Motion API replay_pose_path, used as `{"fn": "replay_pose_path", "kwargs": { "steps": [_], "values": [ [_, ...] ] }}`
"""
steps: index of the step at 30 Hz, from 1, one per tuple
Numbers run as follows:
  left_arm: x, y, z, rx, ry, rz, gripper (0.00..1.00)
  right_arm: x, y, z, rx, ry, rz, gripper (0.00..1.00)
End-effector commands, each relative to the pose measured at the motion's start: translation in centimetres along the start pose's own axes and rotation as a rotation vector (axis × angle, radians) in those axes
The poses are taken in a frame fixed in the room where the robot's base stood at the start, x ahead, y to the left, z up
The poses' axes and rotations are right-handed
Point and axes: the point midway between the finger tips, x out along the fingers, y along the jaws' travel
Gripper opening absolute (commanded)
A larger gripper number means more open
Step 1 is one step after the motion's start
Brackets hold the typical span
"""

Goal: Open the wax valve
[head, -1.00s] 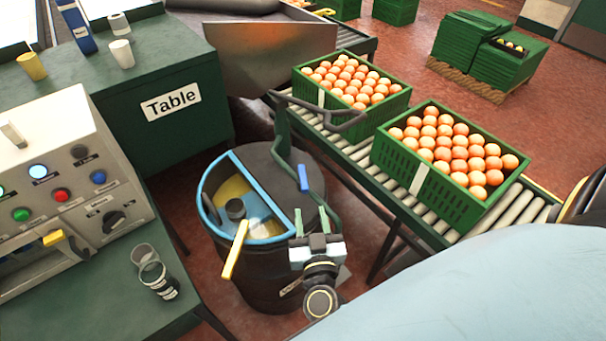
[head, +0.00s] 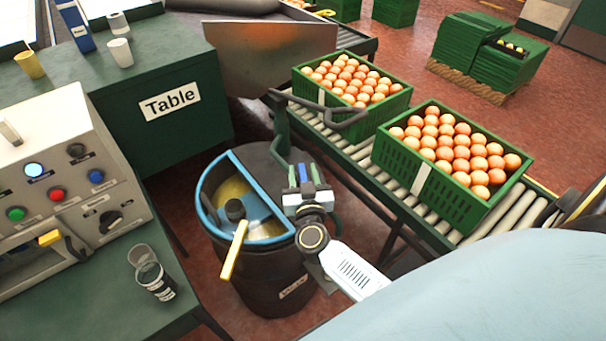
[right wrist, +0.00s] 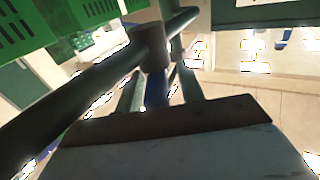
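The blue valve handle (head: 303,173) sits on the green pipe at the right side of the dark wax drum (head: 270,280). My right gripper (head: 302,170) is over the drum's right part, with its two green fingers on either side of the handle. In the right wrist view the blue handle (right wrist: 156,90) shows between the fingers, with gaps on both sides. The gripper is open and I cannot tell whether either finger touches the handle. The valve body is partly hidden by the gripper and pipe. My left gripper is not in view.
The drum's open half has a blue rim and a yellow-handled tool (head: 234,250). A roller conveyor (head: 390,190) with green crates of oranges (head: 440,205) runs to the right. A control panel (head: 60,190) and a glass (head: 155,278) stand at left. A metal hopper (head: 265,60) is behind.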

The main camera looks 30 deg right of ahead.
Motion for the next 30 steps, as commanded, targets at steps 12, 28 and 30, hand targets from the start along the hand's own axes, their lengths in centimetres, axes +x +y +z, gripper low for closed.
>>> {"fn": "replay_pose_path", "kwargs": {
  "steps": [12, 28, 30],
  "values": [
    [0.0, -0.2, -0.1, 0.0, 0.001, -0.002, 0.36, 0.0, 0.0, 0.0, 0.0, 0.0, 0.0, 0.0],
    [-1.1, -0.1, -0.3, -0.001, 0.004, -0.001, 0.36, 0.1, 0.3, -0.1, -0.006, 0.006, -0.296, 0.0],
    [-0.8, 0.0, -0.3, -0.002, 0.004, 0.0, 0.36, 0.1, 0.2, 0.0, -0.005, 0.007, -0.341, 0.0]
  ]
}}
